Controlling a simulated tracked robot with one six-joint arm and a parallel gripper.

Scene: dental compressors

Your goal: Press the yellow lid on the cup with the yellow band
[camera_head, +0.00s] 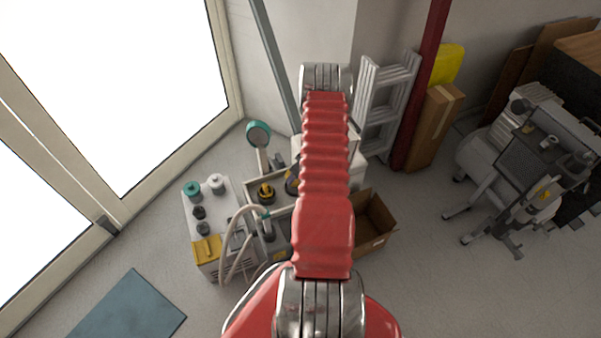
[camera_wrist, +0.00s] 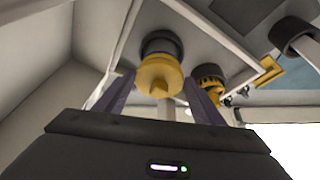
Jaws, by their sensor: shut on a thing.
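My gripper (camera_wrist: 160,76) shows in the wrist view, its two dark fingers closed on the sides of the yellow lid (camera_wrist: 160,74). The lid is a round yellow piece with a small knob facing the camera. A dark round body (camera_wrist: 161,44) shows right behind the lid; I cannot tell whether the two touch. A second yellow-and-dark round piece (camera_wrist: 209,80) is to the right, apart from the fingers. In the head view, a black-and-yellow round piece (camera_head: 265,193) sits on a pale tray; my arm hides my gripper there. I cannot tell which piece is the banded cup.
A white unit (camera_head: 207,222) with teal and dark caps and a yellow block stands left of the tray (camera_head: 255,185). A hose (camera_head: 232,245) loops in front. An open cardboard box (camera_head: 375,222) is at right. Grey compressors (camera_head: 510,150) stand far right. The floor between is free.

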